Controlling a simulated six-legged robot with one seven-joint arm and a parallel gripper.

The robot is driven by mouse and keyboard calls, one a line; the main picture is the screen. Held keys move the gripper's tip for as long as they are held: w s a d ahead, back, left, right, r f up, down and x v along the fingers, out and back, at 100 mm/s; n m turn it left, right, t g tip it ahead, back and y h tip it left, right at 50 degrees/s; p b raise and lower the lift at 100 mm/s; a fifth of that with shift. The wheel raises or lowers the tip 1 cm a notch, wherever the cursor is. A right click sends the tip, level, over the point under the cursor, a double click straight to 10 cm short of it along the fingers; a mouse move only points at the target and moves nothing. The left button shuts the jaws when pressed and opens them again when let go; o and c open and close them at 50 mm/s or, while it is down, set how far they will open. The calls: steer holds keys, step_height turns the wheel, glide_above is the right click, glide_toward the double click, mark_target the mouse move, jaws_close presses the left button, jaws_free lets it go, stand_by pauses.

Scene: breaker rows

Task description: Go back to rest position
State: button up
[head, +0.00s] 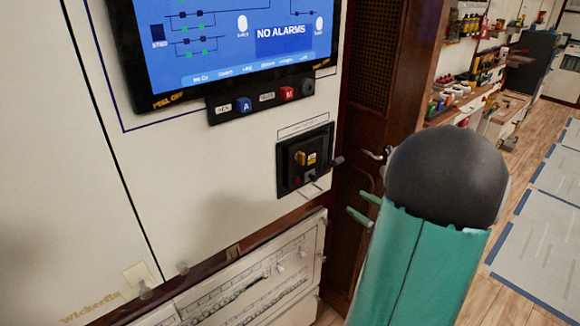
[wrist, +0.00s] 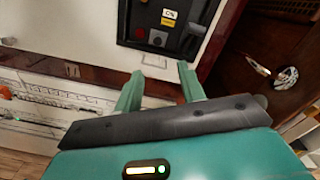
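My gripper (wrist: 160,85) shows in the wrist view with its two green fingers apart and nothing between them. In the head view the green fingertips (head: 364,206) stick out to the left of my dark rounded arm link, in front of the wooden door and to the right of the cabinet. A black breaker panel (head: 305,160) with a yellow part, a red button and a side handle is on the white cabinet, up and left of the fingers. It also shows in the wrist view (wrist: 140,28), just beyond the fingertips. The gripper appears apart from it.
A screen (head: 235,40) reading "NO ALARMS" sits above a black button strip (head: 262,95). A lower panel (head: 255,275) with rows of breakers juts out below. A dark wooden door (head: 350,210) is behind my arm. Shelves (head: 465,95) with bottles stand at the back right; the floor (head: 540,210) at right is clear.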

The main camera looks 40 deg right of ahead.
steer(key=w+a+r+n+g+y, duration=0.1)
steer(key=w+a+n+g+y, duration=0.4)
steer(key=a, duration=0.6)
steer(key=a+r+n+g+y, duration=0.1)
steer(key=a+n+g+y, duration=0.2)
steer(key=a+n, duration=0.65)
steer(key=s+a+r+n+g+h, duration=0.1)
steer(key=s+a+n+g+h, duration=0.1)
steer(key=a+n, duration=0.5)
steer(key=s+a+r+n+g+h, duration=0.2)
steer(key=s+a+n+h, duration=0.3)
steer(key=a+n+h, duration=0.2)
steer(key=shift+s+a+r+n, duration=0.2)
steer(key=shift+a+r+n, duration=0.1)
steer(key=shift+a+n, duration=0.65)
steer(key=shift+a, duration=0.15)
